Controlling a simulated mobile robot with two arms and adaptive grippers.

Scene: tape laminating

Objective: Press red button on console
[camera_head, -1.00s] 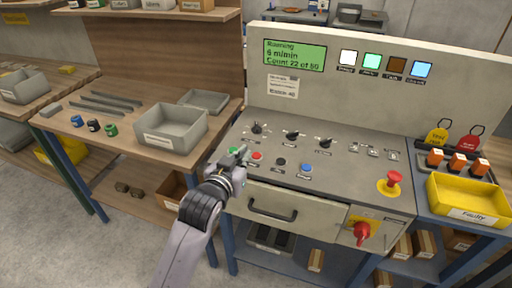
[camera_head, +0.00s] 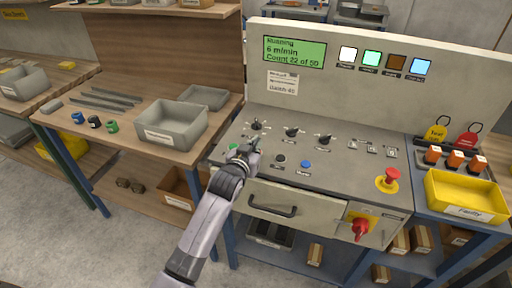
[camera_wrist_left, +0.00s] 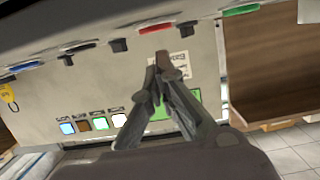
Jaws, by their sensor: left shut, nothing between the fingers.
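The console (camera_head: 330,170) has a sloped grey panel with a row of buttons near its front edge. My left gripper (camera_head: 250,148) is shut and empty over the left part of this row. In the head view it hides the red button. The left wrist view shows the red button (camera_wrist_left: 156,28) just beyond the shut fingertips (camera_wrist_left: 163,58); I cannot tell whether they touch it. The green button (camera_head: 233,148) is left of the gripper, and the black button (camera_head: 280,159) and blue button (camera_head: 305,164) are to its right. My right gripper is out of view.
Black knobs (camera_head: 291,133) stand behind the button row. A red mushroom button (camera_head: 391,176) and a red rotary switch (camera_head: 361,229) are at the right. A side table with a grey bin (camera_head: 172,126) is at the left. A yellow tray (camera_head: 466,194) stands at the right.

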